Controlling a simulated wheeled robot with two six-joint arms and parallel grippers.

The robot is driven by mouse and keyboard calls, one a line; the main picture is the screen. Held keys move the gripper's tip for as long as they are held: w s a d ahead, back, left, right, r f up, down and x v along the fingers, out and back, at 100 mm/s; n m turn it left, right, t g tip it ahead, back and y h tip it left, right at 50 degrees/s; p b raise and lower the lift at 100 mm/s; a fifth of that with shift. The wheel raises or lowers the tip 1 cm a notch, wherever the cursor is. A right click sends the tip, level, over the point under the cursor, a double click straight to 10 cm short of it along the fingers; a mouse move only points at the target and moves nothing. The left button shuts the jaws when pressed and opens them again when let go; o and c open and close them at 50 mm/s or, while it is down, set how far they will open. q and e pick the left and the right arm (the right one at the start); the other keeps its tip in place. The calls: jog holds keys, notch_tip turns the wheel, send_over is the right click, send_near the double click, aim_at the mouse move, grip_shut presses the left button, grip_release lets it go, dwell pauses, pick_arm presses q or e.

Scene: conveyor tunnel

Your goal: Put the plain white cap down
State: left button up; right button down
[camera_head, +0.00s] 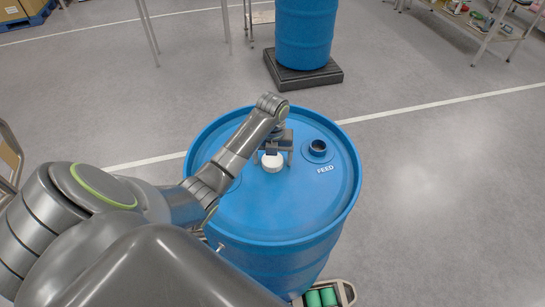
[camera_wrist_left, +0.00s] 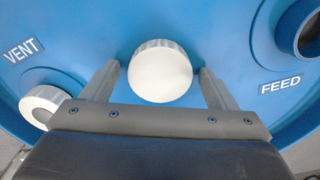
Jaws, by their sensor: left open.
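The plain white cap (camera_head: 272,162) appears to rest on the lid of the blue drum (camera_head: 275,215), left of the FEED opening (camera_head: 318,148). In the left wrist view the round white cap (camera_wrist_left: 160,72) lies between my two fingers, with a visible gap on each side. My left gripper (camera_head: 274,153) is open around the cap, low over the lid; its fingers also show in the left wrist view (camera_wrist_left: 158,74). Whether the cap's underside touches the lid is hidden. My right gripper is not in view.
The dark FEED port (camera_wrist_left: 300,30) stands up from the lid. Another blue drum (camera_head: 305,35) stands behind on a black pallet (camera_head: 303,79). The lid's front is clear.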

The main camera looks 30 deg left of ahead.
aim_at(272, 159)
pick_arm(q)
jog(key=shift+r, duration=0.45)
notch_tip(272, 159, up, 5)
jog(key=shift+r, duration=0.15)
notch_tip(272, 159, up, 6)
jog(key=p, duration=0.6)
jog(key=shift+p, duration=0.3)
